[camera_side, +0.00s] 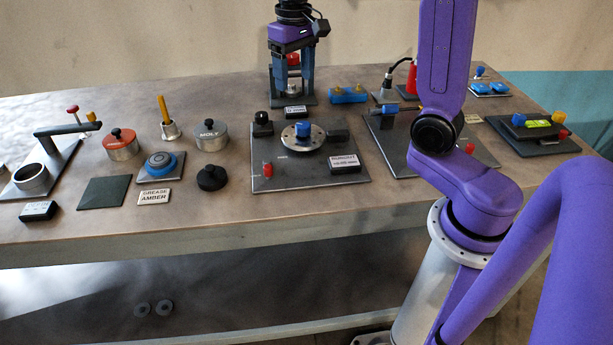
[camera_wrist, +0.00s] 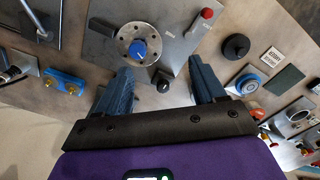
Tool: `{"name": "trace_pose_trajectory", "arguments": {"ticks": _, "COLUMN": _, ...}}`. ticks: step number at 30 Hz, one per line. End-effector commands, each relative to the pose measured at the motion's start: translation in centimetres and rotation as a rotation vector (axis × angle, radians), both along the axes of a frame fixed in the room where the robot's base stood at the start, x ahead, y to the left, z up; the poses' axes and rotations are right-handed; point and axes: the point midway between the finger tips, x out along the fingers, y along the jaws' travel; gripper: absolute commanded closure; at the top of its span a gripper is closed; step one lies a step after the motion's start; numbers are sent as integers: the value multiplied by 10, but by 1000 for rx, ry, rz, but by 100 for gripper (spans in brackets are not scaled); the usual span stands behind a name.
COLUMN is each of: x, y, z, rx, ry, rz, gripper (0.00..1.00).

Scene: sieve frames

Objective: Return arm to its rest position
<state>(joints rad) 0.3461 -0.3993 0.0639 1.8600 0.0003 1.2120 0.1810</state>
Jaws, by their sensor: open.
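My gripper (camera_side: 292,86) hangs pointing down at the back of the table, behind the middle plate, with its blue-grey fingers apart. In the wrist view my gripper (camera_wrist: 163,80) is open, with nothing held between the fingers. The plate (camera_side: 270,178) carries a round drilled disc (camera_side: 304,141) with a blue knob (camera_side: 303,130) at its centre. These also show beyond the fingers in the wrist view. A black knob (camera_wrist: 160,78) shows between the fingers, apart from them. How high the fingertips are is hard to tell.
A red-topped piece (camera_side: 293,59) shows between the fingers in the side view. A blue block (camera_side: 348,94) stands just right of them. Another plate (camera_side: 400,160) is right, partly hidden by my arm.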

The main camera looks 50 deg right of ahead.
Motion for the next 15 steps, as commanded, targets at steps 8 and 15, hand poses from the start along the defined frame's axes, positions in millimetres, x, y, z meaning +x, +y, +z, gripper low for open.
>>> {"name": "trace_pose_trajectory", "arguments": {"ticks": 8, "x": -47, "y": 48, "z": -13, "rx": 1, "ry": -4, "rz": 279, "gripper": 31}}
{"name": "trace_pose_trajectory", "arguments": {"ticks": 15, "x": -97, "y": 76, "z": -26, "rx": 3, "ry": -10, "rz": 514, "gripper": 31}}
